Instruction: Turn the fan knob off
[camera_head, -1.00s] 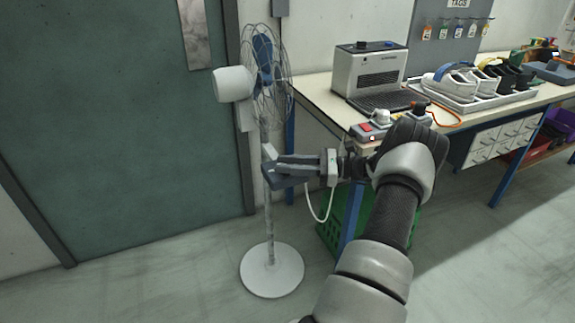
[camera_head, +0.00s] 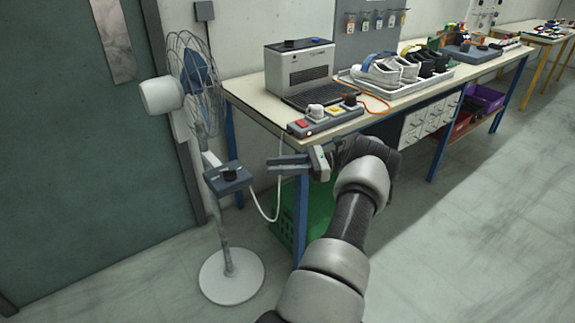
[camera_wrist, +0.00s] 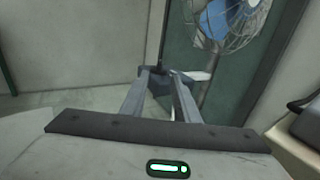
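The standing fan has a white motor housing (camera_head: 162,96), a blue-bladed caged head and a pole on a round white base (camera_head: 231,277). A dark grey control box (camera_head: 228,180) with a black knob (camera_head: 231,171) on top is mounted on its pole. My gripper (camera_head: 270,166) is to the right of the box, apart from it and touching nothing visible. In the wrist view my gripper (camera_wrist: 162,76) has its two fingers spread and empty, with the box and knob (camera_wrist: 164,72) beyond the tips. The knob's setting is too small to read.
A workbench (camera_head: 262,110) to the right holds a grey machine (camera_head: 299,68), a power strip (camera_head: 325,118) and a shoe tray (camera_head: 394,91). A white cable (camera_head: 262,213) hangs from the box towards the bench. A green crate (camera_head: 288,226) is under it.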

